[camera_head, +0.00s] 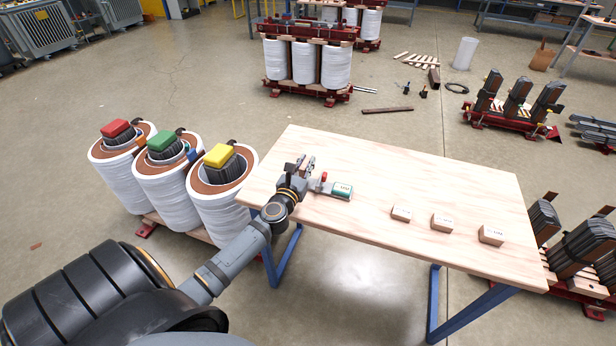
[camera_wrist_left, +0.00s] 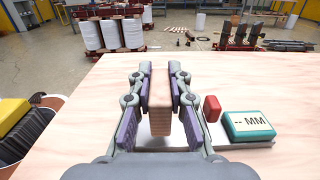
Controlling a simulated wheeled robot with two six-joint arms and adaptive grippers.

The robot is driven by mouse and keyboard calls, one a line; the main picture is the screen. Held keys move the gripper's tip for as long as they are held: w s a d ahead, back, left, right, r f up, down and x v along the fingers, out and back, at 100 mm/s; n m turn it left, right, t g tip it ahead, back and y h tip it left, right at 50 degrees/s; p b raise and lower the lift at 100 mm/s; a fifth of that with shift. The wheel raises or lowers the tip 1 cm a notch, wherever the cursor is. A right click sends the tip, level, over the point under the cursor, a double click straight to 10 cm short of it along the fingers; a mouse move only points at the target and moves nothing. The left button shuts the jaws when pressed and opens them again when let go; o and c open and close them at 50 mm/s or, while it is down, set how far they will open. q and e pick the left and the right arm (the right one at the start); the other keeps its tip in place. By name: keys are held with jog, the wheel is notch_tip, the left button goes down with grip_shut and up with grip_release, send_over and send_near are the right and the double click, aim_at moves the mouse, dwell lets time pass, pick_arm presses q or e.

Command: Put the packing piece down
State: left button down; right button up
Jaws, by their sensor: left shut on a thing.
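My left gripper (camera_head: 304,164) is over the near left part of the wooden table (camera_head: 370,170). In the left wrist view my left gripper (camera_wrist_left: 160,98) is shut on a brown wooden packing piece (camera_wrist_left: 160,100), which stands upright between the purple finger pads. In the head view the piece is mostly hidden by the fingers. A teal gauge (camera_head: 342,191) with a red knob (camera_head: 323,177) lies just right of the gripper. Its display (camera_wrist_left: 250,126) reads "-- MM". Whether the piece touches the pale plate beneath it, I cannot tell. My right gripper is not in view.
Several wooden blocks lie on the table's right part: one (camera_head: 401,214), another (camera_head: 441,223) and a third (camera_head: 491,235). White coils with red (camera_head: 115,128), green (camera_head: 161,141) and yellow (camera_head: 220,155) tops stand left of the table. The table's far middle is clear.

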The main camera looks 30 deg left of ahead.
pick_arm(q)
jog(key=shift+w+f, duration=0.2)
jog(key=shift+f, duration=0.15)
jog(key=f+b, duration=0.3)
jog(key=shift+w+d+f, duration=0.15)
jog(key=shift+w+f, duration=0.1)
jog(key=shift+f, duration=0.1)
jog(key=shift+r, duration=0.1)
jog(key=shift+s, duration=0.1)
jog(key=c, duration=1.3)
grip_release()
